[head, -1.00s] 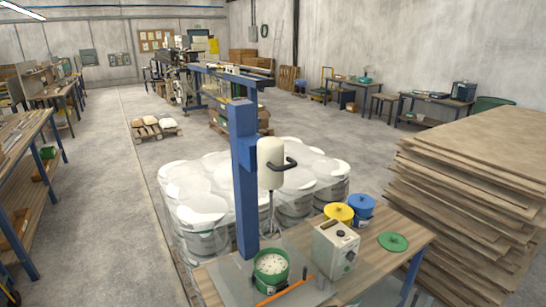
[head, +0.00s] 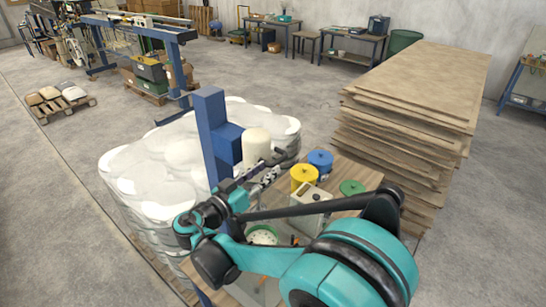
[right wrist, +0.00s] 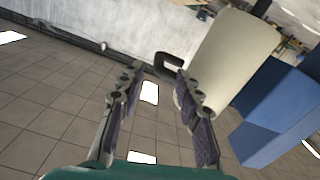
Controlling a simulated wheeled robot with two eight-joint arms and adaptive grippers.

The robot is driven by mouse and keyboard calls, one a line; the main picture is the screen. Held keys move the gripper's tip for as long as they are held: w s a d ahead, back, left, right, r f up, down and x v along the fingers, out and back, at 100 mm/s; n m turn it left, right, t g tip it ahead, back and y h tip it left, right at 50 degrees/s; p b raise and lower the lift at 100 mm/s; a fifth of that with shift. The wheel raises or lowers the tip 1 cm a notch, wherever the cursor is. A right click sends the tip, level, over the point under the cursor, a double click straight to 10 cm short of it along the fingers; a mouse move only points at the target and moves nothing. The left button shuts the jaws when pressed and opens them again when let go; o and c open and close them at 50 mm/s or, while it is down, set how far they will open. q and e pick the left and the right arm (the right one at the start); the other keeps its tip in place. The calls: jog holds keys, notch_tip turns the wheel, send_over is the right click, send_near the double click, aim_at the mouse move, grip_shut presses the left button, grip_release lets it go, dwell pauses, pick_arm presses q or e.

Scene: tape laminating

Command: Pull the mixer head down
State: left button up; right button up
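The mixer head (head: 256,147) is a cream cylinder on a blue column (head: 212,130), above the workbench. It also shows in the right wrist view (right wrist: 235,55), at upper right, tilted in the picture, beside the blue column part (right wrist: 285,105). Its dark handle (right wrist: 167,62) juts out to the left there. My right gripper (head: 278,165) is at the mixer head's front. In the right wrist view the gripper (right wrist: 160,74) is open, with the handle at or just beyond its fingertips; contact cannot be told. My left gripper is not in view.
On the workbench are a green bucket (head: 263,234), a pale control box (head: 310,207), a yellow tin (head: 303,175), a blue tin (head: 320,160) and a green lid (head: 352,187). White wrapped tubs (head: 140,185) stand behind the column. A board stack (head: 415,90) stands at right.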

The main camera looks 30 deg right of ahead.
aim_at(279, 159)
jog(key=x, duration=0.6)
jog(key=shift+d, duration=0.1)
jog(key=shift+s, duration=0.1)
grip_shut()
